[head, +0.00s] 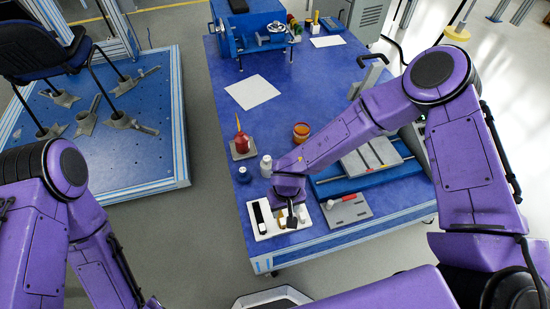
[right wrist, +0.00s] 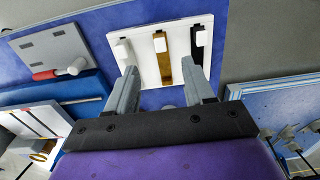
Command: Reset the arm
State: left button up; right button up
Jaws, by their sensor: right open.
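My right arm, purple, reaches over the blue table from the right in the head view. Its gripper (head: 291,218) is low over a white tray (head: 262,232) at the table's near edge. In the right wrist view the two grey fingers of this gripper (right wrist: 163,88) are apart with nothing between them. I cannot tell whether the fingers touch the tray. My left arm shows at the lower left of the head view, but its gripper does not.
A chair (head: 40,45) stands on a blue platform at left.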

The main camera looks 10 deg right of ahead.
jog(key=s+d+f+m+t+h, duration=0.1)
jog(key=s+d+f+m, duration=0.2)
jog(key=s+d, duration=0.6)
jog(key=s+d+f+m+t+h, duration=0.2)
jog(key=s+d+f+m, duration=0.1)
jog(key=s+d, duration=0.5)
jog(key=shift+s+d+m+h, duration=0.3)
jog(key=shift+s+d+m, duration=0.1)
jog(key=shift+d+m, duration=0.35)
